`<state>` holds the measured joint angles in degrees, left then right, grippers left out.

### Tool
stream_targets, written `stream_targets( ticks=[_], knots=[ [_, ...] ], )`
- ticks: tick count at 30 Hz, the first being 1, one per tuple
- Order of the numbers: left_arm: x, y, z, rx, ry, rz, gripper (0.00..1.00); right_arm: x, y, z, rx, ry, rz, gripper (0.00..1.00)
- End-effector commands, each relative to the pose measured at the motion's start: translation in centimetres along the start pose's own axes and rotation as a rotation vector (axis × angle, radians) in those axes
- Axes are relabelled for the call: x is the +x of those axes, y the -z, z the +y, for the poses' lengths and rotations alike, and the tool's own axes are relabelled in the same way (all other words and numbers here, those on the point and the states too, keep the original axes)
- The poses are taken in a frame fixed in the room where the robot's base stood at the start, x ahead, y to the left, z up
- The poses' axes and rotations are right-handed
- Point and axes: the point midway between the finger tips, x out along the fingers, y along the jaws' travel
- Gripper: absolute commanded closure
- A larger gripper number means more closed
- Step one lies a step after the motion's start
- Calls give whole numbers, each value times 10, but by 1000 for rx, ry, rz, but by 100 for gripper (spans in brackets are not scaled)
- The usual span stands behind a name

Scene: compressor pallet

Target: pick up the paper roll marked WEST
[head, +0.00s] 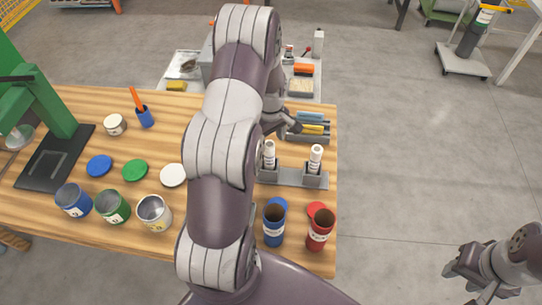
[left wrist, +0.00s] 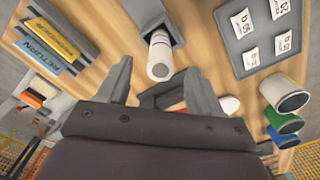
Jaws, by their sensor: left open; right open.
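Two white paper rolls stand upright in a grey two-slot holder (head: 291,178) on the wooden table: a left roll (head: 269,154) and a right roll (head: 315,158). Their print is too small to read, so I cannot tell which is marked WEST. My left gripper (head: 283,122) is just behind the left roll, partly hidden by my arm. In the left wrist view, its open fingers (left wrist: 158,72) point toward one white roll (left wrist: 159,58), with nothing held. My right gripper (head: 462,272) is open and empty over the floor at lower right.
A blue tube (head: 274,228) and a red tube (head: 320,232) stand in front of the holder. A grey rack (head: 308,138) is behind it. Several cans and lids cover the table's left part.

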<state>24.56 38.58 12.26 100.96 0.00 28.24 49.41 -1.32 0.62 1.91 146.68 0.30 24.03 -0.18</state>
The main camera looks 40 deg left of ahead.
Motion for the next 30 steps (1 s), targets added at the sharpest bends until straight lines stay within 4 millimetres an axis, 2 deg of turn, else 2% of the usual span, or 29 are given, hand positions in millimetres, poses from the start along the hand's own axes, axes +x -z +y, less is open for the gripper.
stream_targets(
  ticks=[5,9,16,17,21,23,30],
  knots=[
    [24,4,-1,0,4,-4,34,-21,3,0,0,0,0,57],
    [48,4,-1,1,1,-1,34,-25,3,0,0,0,0,57],
    [54,5,0,2,-1,1,34,-24,3,0,0,0,0,57],
    [54,5,0,2,-1,1,38,-24,3,0,0,0,0,57],
    [54,5,0,2,-1,1,83,-24,3,0,0,0,0,57],
    [54,5,0,2,-1,1,100,-24,3,0,0,0,0,57],
    [53,5,0,2,-1,1,100,-23,3,0,0,0,0,57]
  ],
)
